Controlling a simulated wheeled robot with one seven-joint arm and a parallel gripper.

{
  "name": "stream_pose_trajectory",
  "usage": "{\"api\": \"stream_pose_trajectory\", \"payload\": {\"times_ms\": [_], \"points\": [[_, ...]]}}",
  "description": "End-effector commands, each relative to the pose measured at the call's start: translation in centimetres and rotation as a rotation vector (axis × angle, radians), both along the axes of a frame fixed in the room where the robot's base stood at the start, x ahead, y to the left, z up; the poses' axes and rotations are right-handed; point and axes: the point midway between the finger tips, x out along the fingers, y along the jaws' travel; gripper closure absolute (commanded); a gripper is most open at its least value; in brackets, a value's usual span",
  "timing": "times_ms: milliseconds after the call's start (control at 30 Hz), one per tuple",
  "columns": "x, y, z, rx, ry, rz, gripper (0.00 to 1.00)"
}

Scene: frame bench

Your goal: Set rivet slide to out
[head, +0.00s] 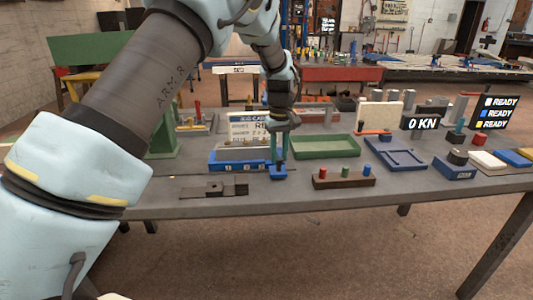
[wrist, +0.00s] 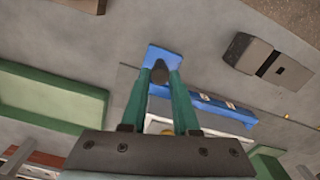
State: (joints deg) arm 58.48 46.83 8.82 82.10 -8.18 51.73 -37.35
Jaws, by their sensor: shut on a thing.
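A small blue piece (head: 278,174) sits at the front right corner of the blue labelled box (head: 232,165) on the bench. It looks like the rivet slide, though no label on it is readable. In the wrist view the blue piece (wrist: 166,54) carries a dark knob (wrist: 160,73). My gripper (head: 279,164) points down over it, and its green fingers (wrist: 159,80) are shut on the knob. The fingers hide part of the blue piece. The blue box (wrist: 215,106) lies beside the fingers; whether it touches the blue piece is unclear.
A green tray (head: 325,147) lies right of my gripper. A brown block with coloured pegs (head: 343,179) stands at the front right. Farther right is a blue tray (head: 402,160). Bare bench shows along the front.

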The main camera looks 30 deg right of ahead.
Motion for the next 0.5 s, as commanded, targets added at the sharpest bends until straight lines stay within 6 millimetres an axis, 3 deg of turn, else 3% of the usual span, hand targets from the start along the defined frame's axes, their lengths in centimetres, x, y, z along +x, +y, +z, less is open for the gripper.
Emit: {"api": "stream_pose_trajectory", "payload": {"times_ms": [200,500], "points": [[-0.5,-1.4,0.1,-0.002,-0.003,0.000,1.00],[-0.8,-1.9,0.2,-0.008,-0.003,-0.001,1.00]]}}
